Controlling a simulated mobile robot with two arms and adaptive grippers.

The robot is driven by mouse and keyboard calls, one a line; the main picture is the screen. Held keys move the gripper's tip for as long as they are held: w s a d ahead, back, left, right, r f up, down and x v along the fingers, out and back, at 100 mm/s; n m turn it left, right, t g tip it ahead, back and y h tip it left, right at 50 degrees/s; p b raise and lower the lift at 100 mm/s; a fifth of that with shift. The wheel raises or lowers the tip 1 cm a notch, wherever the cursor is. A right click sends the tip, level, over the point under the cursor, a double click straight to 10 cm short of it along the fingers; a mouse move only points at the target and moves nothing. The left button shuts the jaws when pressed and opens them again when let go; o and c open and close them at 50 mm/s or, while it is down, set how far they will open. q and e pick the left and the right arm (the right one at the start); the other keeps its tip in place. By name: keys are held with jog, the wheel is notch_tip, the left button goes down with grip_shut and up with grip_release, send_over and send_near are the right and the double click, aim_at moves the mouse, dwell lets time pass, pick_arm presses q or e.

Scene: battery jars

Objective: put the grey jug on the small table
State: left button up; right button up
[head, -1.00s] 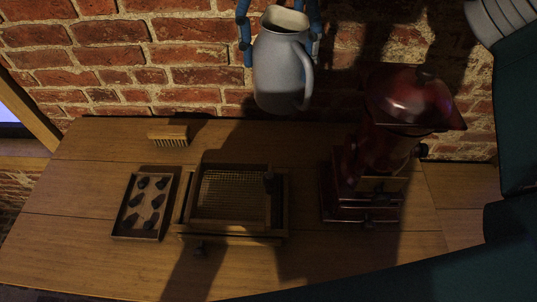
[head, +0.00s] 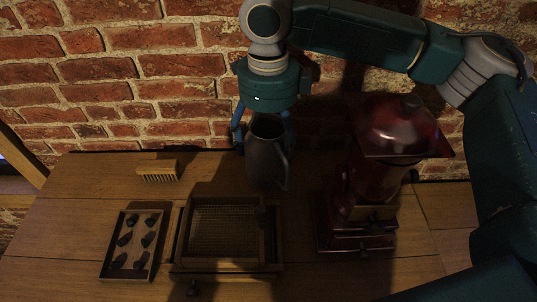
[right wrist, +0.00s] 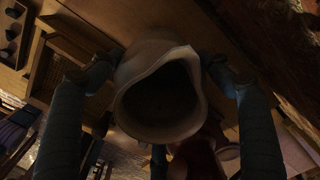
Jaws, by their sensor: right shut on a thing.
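The grey jug (head: 265,160) hangs upright in my right gripper (head: 264,128), whose blue fingers close on it from both sides near the top. In the head view it is in front of the brick wall, over the back part of the wooden table (head: 75,215), behind the framed sieve box. I cannot tell whether its base touches the table top. In the right wrist view the jug's open mouth (right wrist: 162,100) faces the camera, between the two fingers (right wrist: 160,95). My left gripper is not in view.
A framed sieve box (head: 225,268) stands just in front of the jug. A dark red grinder (head: 350,190) stands close on the right. A tray of dark lumps (head: 108,262) and a brush (head: 158,171) are on the left. The table's left front is clear.

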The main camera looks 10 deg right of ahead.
aim_at(268, 116)
notch_tip(268, 116, down, 4)
jog(key=shift+f, duration=0.15)
dwell(0.3)
jog(key=o, duration=1.5)
jog(key=shift+f, duration=0.1)
notch_tip(268, 116, up, 12)
jog(key=shift+s+r, duration=0.1)
jog(key=shift+r, duration=0.05)
